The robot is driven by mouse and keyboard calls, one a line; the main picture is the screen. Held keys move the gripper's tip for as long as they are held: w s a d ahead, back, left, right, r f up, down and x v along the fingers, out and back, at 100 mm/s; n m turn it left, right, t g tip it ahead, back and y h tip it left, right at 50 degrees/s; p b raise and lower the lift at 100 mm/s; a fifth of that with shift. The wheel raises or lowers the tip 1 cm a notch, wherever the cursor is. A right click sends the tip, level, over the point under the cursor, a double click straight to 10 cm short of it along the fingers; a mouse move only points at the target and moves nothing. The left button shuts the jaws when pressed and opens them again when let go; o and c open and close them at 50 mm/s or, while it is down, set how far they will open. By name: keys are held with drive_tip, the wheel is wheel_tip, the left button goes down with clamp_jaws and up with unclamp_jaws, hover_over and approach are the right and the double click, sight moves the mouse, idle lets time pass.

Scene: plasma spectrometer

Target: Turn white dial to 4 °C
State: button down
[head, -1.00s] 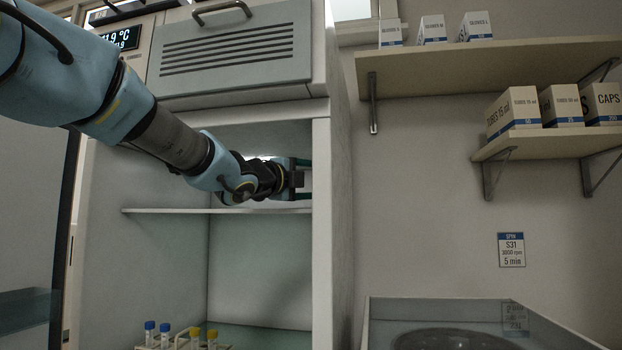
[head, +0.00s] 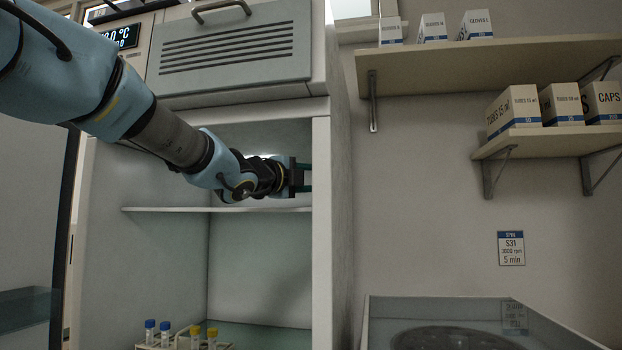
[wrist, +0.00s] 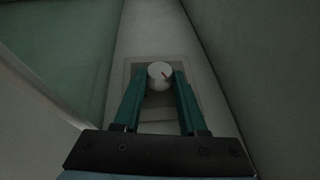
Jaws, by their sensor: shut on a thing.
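The white dial (wrist: 160,72) shows in the wrist view, with a small reddish mark on its face pointing to the lower right. It sits on a pale square plate (wrist: 154,115) on the wall inside the cabinet. My gripper (wrist: 161,79) has its two green fingers shut on the dial, one on each side. In the head view my gripper (head: 302,178) reaches to the right inside wall of the open cabinet, above a shelf; the dial is hidden there. A display (head: 116,38) at the upper left reads about "0 °C" in its visible part; its left digits are covered by my arm.
The cabinet shelf (head: 170,209) runs just below my gripper. A rack with several blue- and yellow-capped tubes (head: 195,336) stands below. Wall shelves with boxes (head: 480,50) and an open-topped machine (head: 375,318) are on the right.

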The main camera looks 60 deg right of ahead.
drive_tip(key=shift+r+y+p, duration=0.3)
drive_tip(key=shift+r+p, duration=0.1)
drive_tip(key=shift+p, duration=0.8)
drive_tip(key=y+p, duration=0.1)
drive_tip(key=p, duration=0.4)
drive_tip(key=shift+r+n, duration=0.15)
drive_tip(key=shift+n, duration=0.25)
drive_tip(key=shift+y+p, duration=0.4)
drive_tip(key=shift+p, duration=0.65)
drive_tip(key=shift+f+p, duration=0.25)
drive_tip(key=shift+p, duration=0.2)
drive_tip(key=shift+c, duration=2.3)
unclamp_jaws()
drive_tip(key=a+r+b, duration=0.1)
drive_tip(key=a+b, duration=0.1)
drive_tip(key=a, duration=0.8)
drive_tip(key=shift+w+a+r, duration=0.25)
drive_tip(key=shift+w+a, duration=0.05)
drive_tip(key=shift+w, duration=0.15)
